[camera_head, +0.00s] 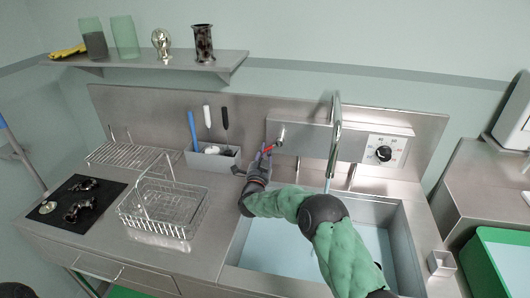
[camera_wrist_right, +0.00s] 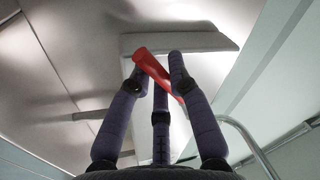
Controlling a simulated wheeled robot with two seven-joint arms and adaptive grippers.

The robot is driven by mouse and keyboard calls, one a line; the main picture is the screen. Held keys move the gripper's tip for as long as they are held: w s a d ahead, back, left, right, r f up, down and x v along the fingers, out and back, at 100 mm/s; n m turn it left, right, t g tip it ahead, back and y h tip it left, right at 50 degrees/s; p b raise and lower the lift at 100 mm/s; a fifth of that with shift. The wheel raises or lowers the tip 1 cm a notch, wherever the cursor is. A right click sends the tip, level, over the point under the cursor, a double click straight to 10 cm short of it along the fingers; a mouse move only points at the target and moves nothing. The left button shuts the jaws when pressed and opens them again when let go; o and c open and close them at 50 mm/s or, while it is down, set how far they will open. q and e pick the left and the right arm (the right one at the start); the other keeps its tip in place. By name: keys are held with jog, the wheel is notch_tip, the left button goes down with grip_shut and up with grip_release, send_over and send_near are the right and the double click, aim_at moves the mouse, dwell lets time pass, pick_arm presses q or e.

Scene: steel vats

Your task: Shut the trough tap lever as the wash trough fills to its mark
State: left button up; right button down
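The wash trough (camera_head: 408,245) is set in the steel counter and holds pale blue water (camera_head: 268,243). The tall tap spout (camera_head: 336,135) stands over it, and a thin stream (camera_head: 327,185) seems to fall from it. The red tap lever (camera_head: 267,150) sticks out from the steel panel behind the trough. My right gripper (camera_head: 258,165) is at the lever. In the right wrist view the red lever (camera_wrist_right: 157,72) slants between the fingertips of my right gripper (camera_wrist_right: 158,75); whether they press on it is unclear. My arm hides part of the trough, and no fill mark shows. My left gripper is out of view.
A wire basket (camera_head: 165,209) and a black mat (camera_head: 62,215) with dark fittings lie left of the trough. A grey utensil box (camera_head: 213,158) stands close to the lever's left. A dial panel (camera_head: 385,150) is on the right. Bare counter lies between basket and trough.

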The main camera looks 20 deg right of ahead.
aim_at(275, 150)
jog(key=shift+s+d+f+n+t+y, duration=0.2)
jog(key=shift+s+d+f+n+y, duration=0.3)
jog(key=shift+n, duration=1.05)
jog(key=shift+s+d+f+n+t+y, duration=0.25)
jog(key=shift+d+n+y, duration=0.3)
jog(key=shift+n, duration=0.95)
jog(key=shift+s+d+f+n+t+y, duration=0.15)
jog(key=shift+s+d+f+n+y, duration=0.35)
jog(key=shift+n, duration=1.05)
jog(key=shift+r, duration=0.1)
jog(key=c, duration=1.1)
grip_release()
jog(key=shift+w, duration=0.1)
jog(key=shift+c, duration=0.2)
jog(key=v, duration=1.2)
